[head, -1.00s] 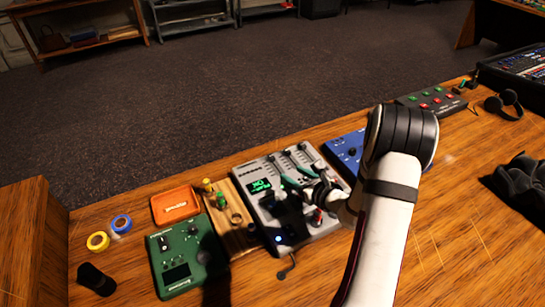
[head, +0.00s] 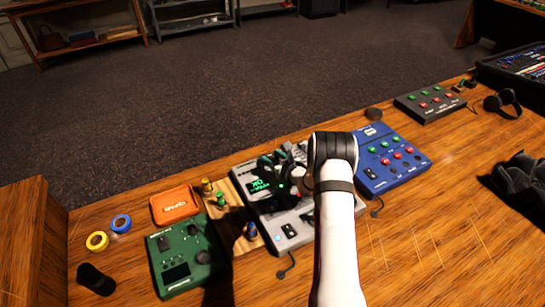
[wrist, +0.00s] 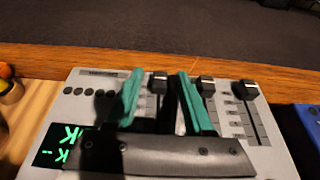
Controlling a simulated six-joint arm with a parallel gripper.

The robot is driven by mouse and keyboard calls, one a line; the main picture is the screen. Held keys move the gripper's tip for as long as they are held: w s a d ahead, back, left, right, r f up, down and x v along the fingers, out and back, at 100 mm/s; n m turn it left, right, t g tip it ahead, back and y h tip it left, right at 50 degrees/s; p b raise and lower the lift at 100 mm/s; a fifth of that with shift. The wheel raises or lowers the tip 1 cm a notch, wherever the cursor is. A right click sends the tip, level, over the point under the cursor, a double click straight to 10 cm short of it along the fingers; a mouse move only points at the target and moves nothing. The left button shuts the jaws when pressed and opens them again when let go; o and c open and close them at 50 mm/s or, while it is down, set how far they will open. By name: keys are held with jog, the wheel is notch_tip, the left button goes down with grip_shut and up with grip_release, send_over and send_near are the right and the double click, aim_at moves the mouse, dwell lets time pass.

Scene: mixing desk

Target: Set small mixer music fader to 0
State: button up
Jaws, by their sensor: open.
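The small mixer (head: 292,222) is a grey box with a lit green display (head: 258,187). It lies on the desk, and my arm hides much of its fader side in the head view. In the wrist view the mixer (wrist: 75,105) shows three black fader caps near the far ends of their slots: left (wrist: 158,82), middle (wrist: 206,87) and right (wrist: 249,91). The labels are too small to read. My gripper (wrist: 158,74) is open over the mixer, its teal fingers either side of the left cap in the picture. I cannot tell whether they touch it.
A green box (head: 180,258), an orange tray (head: 175,204) and small coloured plugs (head: 220,199) are left of the mixer. A blue box with red and green buttons (head: 392,160) stands close on its right. Tape rolls (head: 97,241) lie farther left. The front right desk is mostly clear.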

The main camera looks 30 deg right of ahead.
jog(key=shift+c, duration=0.3)
grip_shut()
jog(key=shift+a, duration=0.1)
dwell(0.9)
